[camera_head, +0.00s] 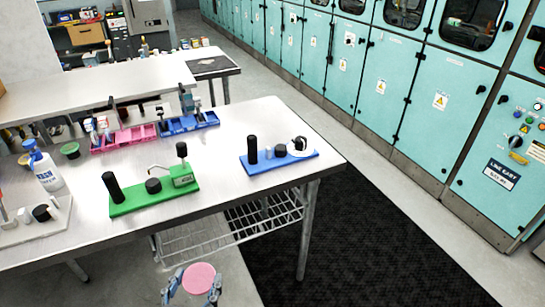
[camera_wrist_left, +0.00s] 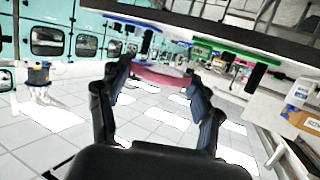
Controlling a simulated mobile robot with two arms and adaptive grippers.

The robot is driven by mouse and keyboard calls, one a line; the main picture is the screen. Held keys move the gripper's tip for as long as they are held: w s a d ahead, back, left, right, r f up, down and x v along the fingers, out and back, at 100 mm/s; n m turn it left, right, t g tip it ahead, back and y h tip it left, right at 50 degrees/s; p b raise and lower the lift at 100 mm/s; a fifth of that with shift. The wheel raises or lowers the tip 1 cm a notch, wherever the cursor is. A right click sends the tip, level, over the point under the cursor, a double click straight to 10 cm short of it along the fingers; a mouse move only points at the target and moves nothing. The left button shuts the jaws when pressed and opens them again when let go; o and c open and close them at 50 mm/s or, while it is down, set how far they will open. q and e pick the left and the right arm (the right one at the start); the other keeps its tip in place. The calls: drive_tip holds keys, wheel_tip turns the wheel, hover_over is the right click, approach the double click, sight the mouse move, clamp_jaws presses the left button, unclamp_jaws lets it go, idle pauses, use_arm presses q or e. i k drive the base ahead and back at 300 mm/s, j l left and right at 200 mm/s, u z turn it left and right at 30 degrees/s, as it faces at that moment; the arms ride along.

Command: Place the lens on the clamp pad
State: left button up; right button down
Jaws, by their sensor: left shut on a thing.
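The lens, a flat pink disc (camera_head: 200,277), is held between the two fingers of my left gripper (camera_head: 192,286), in front of the table edge and low in the head view. It also shows between the fingertips in the left wrist view (camera_wrist_left: 160,77). The low pad may be the clamp pad; I cannot tell for sure. The lens is apart from the green base. My right gripper is out of view.
A blue base (camera_head: 279,164) with a black cylinder and smaller parts stands right of the green base. Pink (camera_head: 126,138) and blue (camera_head: 188,124) bins, a white bottle (camera_head: 43,168) and a white base (camera_head: 35,229) are also on the table. A wire shelf (camera_head: 225,222) hangs below.

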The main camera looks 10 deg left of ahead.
sight(280, 146)
drive_tip(key=i+l+z, duration=0.25)
drive_tip(key=z, duration=0.15)
drive_tip(key=i+l+z, duration=0.15)
drive_tip(key=i+z, duration=0.95)
drive_tip(key=i+l+u, duration=0.2)
drive_tip(key=i, duration=0.4)
drive_tip(key=i+l+u, duration=0.2)
drive_tip(key=i, duration=0.45)
drive_tip(key=i+u, duration=0.2)
drive_tip(key=u, duration=0.25)
drive_tip(key=i+u, duration=0.15)
drive_tip(key=u, duration=0.3)
drive_tip(key=i+l+u, duration=0.1)
drive_tip(key=u, duration=0.4)
drive_tip(key=i+l+u, duration=0.2)
drive_tip(key=u, duration=0.25)
drive_tip(key=i+l+u, duration=0.2)
drive_tip(key=u, duration=0.2)
drive_tip(key=i+l+u, duration=0.2)
drive_tip(key=u, duration=0.25)
drive_tip(key=i+l+u, duration=0.15)
drive_tip(key=l+u, duration=0.25)
drive_tip(key=i+l+u, duration=0.1)
drive_tip(key=l+u, duration=0.3)
drive_tip(key=j, duration=0.1)
